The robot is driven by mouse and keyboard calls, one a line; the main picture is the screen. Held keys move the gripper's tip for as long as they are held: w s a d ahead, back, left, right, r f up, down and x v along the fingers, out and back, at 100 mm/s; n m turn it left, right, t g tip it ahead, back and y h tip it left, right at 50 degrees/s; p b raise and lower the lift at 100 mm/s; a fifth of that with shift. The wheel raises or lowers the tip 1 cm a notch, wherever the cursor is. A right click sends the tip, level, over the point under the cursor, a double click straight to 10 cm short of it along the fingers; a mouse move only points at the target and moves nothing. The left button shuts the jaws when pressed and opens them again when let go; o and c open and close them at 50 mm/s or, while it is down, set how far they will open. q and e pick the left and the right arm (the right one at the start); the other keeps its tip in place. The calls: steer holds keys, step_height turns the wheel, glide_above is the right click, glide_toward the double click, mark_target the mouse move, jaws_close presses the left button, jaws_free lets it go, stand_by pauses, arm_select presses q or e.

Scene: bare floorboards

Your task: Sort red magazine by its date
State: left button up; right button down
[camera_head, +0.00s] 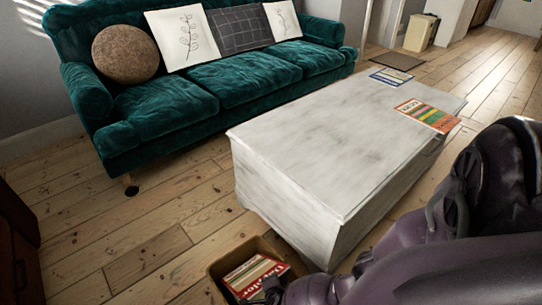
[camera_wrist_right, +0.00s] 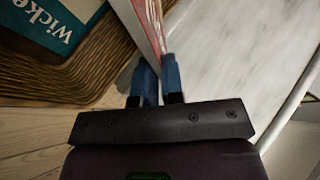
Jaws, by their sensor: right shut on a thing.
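A red magazine (camera_head: 252,276) with pale cover panels shows at the bottom of the head view, over or inside the mouth of a wicker basket (camera_head: 213,272). My right gripper (camera_wrist_right: 158,82) is shut on the magazine's edge. In the wrist view the red magazine (camera_wrist_right: 150,22) stands nearly edge-on between the blue fingers, beside the basket (camera_wrist_right: 92,62). Its date cannot be read. A teal magazine (camera_wrist_right: 62,22) with white lettering lies inside the basket. My left gripper is not in view.
A whitewashed table (camera_head: 310,140) stands right of the basket. An orange-and-green magazine (camera_head: 428,115) and a blue-and-white magazine (camera_head: 390,77) lie near its far end. A green sofa (camera_head: 210,85) stands behind. Floorboards (camera_head: 150,225) left of the basket are clear.

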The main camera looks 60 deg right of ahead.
steer(key=shift+w, duration=0.1)
steer(key=c, duration=1.2)
jaws_free()
steer(key=shift+o, duration=0.2)
